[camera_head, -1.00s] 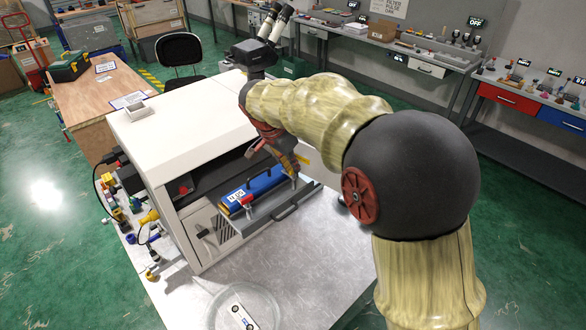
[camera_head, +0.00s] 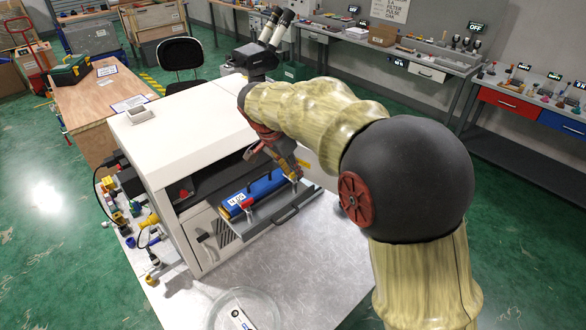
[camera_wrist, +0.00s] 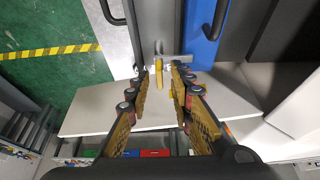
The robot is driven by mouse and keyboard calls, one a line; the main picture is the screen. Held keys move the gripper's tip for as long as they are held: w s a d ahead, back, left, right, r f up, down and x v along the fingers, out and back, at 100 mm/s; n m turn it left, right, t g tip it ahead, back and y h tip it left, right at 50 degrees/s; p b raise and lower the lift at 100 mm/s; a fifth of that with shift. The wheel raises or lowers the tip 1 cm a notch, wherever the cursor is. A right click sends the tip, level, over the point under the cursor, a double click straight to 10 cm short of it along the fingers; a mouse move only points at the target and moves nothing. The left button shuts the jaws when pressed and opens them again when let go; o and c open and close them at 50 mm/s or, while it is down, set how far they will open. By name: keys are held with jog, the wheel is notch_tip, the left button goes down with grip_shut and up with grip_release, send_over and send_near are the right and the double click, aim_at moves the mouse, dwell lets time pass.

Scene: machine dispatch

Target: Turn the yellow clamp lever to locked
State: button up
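The yellow clamp lever (camera_wrist: 159,74) shows in the wrist view as a short upright bar between my fingertips, beside the blue block's end. My gripper (camera_wrist: 160,80) has its two yellow-padded fingers apart, one on each side of the lever, with visible gaps. In the head view my gripper (camera_head: 293,171) is low at the right end of the blue block (camera_head: 257,188), which lies on the pulled-out grey tray (camera_head: 286,213). The yellow lever cannot be told apart from my fingers there. A red clamp part (camera_head: 246,203) sits at the block's left end.
The white machine (camera_head: 185,130) stands behind and over the tray, close to my gripper. The tray has a dark front handle (camera_head: 297,213). A round clear dish (camera_head: 215,312) lies on the bench (camera_head: 320,260). The bench in front of the tray is mostly clear.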

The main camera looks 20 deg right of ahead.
jog(key=shift+r, duration=0.1)
jog(key=v, duration=1.1)
jog(key=shift+a+r, duration=0.3)
jog(key=shift+r, duration=0.05)
jog(key=shift+s, duration=0.1)
